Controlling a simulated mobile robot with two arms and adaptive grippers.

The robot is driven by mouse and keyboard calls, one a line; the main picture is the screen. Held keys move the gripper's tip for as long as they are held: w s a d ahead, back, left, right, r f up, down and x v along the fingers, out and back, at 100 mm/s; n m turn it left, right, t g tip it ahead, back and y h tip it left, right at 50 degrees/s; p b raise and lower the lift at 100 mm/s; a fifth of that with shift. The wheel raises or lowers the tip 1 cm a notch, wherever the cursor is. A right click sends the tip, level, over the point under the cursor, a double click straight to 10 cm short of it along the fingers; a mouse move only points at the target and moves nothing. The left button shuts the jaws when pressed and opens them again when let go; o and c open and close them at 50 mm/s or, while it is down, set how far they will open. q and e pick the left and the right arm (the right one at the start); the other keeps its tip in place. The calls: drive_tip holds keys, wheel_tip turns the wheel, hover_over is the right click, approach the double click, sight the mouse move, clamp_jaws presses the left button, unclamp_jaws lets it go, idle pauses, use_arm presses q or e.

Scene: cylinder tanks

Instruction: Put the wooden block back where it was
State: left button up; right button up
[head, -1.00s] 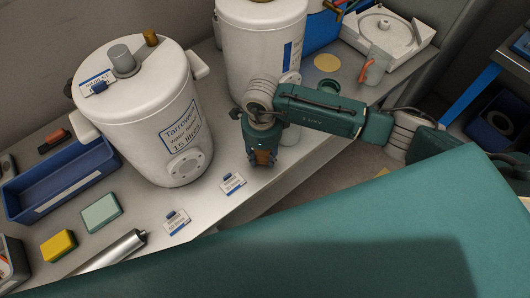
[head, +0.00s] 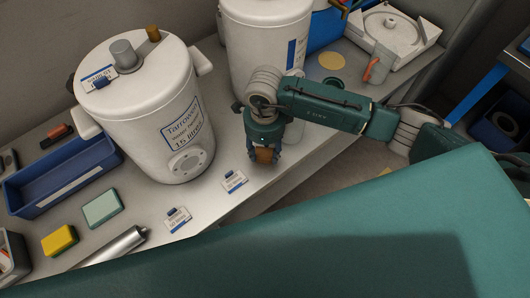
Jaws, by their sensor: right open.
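The wooden block (head: 264,155) is a small brown piece on the grey bench, by the foot of the rear white tank. My right gripper (head: 263,159) points down over it, with its fingers open around the block. The fingers hide part of the block, and I cannot tell whether they touch it. My left gripper is not in view.
A large white tank (head: 140,120) stands left of my right gripper, and another white tank (head: 262,40) stands behind it. Two small label cards (head: 234,181) lie in front. A blue tray (head: 60,180), a green pad (head: 102,208) and a yellow sponge (head: 60,241) are at left.

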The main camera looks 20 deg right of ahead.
sight(265, 154)
wheel_tip(265, 154, up, 10)
drive_tip(key=b, duration=0.1)
drive_tip(key=shift+r, duration=0.2)
idle(0.4)
